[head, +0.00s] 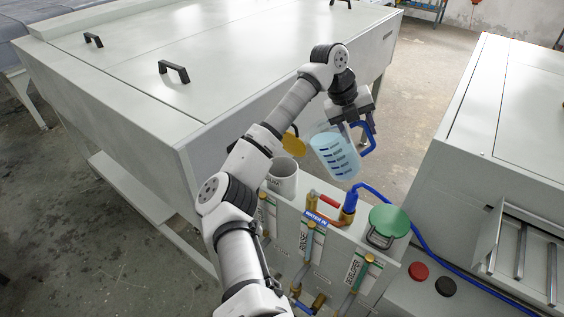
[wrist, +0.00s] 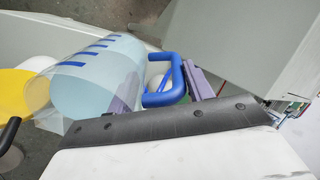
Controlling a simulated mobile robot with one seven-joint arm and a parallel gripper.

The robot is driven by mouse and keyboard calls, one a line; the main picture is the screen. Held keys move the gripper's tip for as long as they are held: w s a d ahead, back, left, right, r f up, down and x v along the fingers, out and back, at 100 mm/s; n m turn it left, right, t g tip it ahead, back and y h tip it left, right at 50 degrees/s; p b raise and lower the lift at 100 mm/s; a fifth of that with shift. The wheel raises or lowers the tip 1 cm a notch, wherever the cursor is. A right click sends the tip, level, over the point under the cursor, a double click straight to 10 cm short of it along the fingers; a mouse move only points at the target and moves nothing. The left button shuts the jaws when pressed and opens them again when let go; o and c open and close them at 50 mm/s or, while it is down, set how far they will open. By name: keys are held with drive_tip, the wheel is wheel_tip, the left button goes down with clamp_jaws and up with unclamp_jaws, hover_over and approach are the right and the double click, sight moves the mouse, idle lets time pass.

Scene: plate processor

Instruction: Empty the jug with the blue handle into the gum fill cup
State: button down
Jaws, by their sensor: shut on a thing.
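The clear jug (head: 336,158) with pale blue contents, blue marks and a blue handle (head: 370,142) hangs in the air, its top leaning left in the head view. My gripper (head: 360,124) is shut on the handle. The wrist view shows the jug (wrist: 100,75) and the handle (wrist: 174,88) between the purple-grey fingers (wrist: 165,88). The white gum fill cup (head: 283,182) stands left of and below the jug, apart from it. A yellow lid (head: 291,142) stands raised behind the cup; it shows yellow (wrist: 14,88) at the wrist view's left edge.
A green lid (head: 388,221) covers another cup to the right. Between them are valves, a blue fitting (head: 350,199) and a red lever (head: 329,201). A large grey machine (head: 200,90) stands behind left, another cabinet (head: 490,130) at right. Red (head: 418,271) and black (head: 445,286) knobs sit in front.

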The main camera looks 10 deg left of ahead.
drive_tip(key=a+r+h+p, duration=0.1)
drive_tip(key=r, duration=0.2)
drive_tip(key=a+r+h+p, duration=0.1)
drive_tip(key=r, duration=0.2)
drive_tip(key=a+r+p, duration=0.1)
drive_tip(key=r, duration=0.2)
drive_tip(key=shift+s+t+h, duration=0.3)
drive_tip(key=shift+s+h, duration=0.05)
drive_tip(key=shift+h, duration=0.05)
drive_tip(key=shift+a+r+h, duration=0.35)
drive_tip(key=shift+r+h, duration=0.05)
drive_tip(key=shift+r, duration=0.25)
drive_tip(key=shift+s+a+r+h, duration=0.15)
drive_tip(key=shift+a+r+h, duration=0.35)
drive_tip(key=shift+r+h, duration=0.2)
drive_tip(key=shift+a+r, duration=0.15)
drive_tip(key=shift+a, duration=0.05)
drive_tip(key=shift+s+a+t+h+b, duration=0.2)
drive_tip(key=shift+a+t+h+b, duration=0.2)
drive_tip(key=shift+a+h, duration=0.45)
idle(0.7)
drive_tip(key=shift+s+a+r+h, duration=0.2)
drive_tip(key=shift+a+r+h, duration=0.5)
drive_tip(key=shift+h, duration=0.15)
idle(0.8)
